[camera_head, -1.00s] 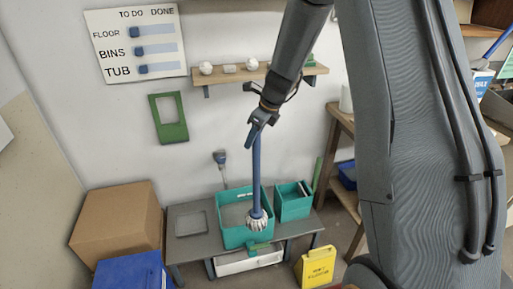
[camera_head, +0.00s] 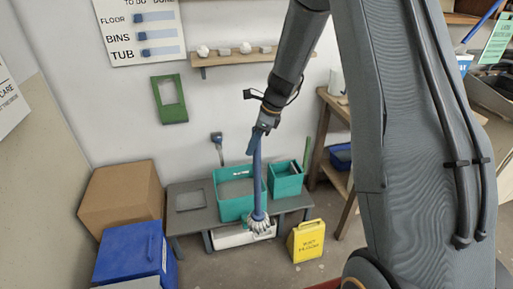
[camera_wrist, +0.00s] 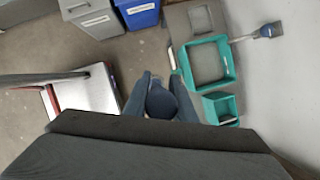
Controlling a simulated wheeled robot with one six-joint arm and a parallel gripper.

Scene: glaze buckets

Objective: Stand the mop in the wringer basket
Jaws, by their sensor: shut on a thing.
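The mop has a blue handle (camera_head: 257,178) and a pale stringy head (camera_head: 261,223). My gripper (camera_head: 258,136) is shut on the upper handle. The mop hangs nearly upright, head down. In the wrist view my gripper (camera_wrist: 161,92) has its fingers on both sides of the blue handle end (camera_wrist: 162,103). A large teal tub (camera_head: 230,208) with a grey inside stands on the low bench, and a smaller teal box (camera_head: 287,184) stands right of it. I cannot tell for certain which is the wringer basket. The mop head overlaps the bench's front edge in the head view; its depth is unclear.
The grey bench (camera_head: 190,219) stands against the wall, with a yellow floor sign (camera_head: 307,241) at its front right. A cardboard box (camera_head: 120,198) and a blue bin (camera_head: 132,254) are at left. A wooden shelf (camera_head: 228,60) is above. Floor shows in front.

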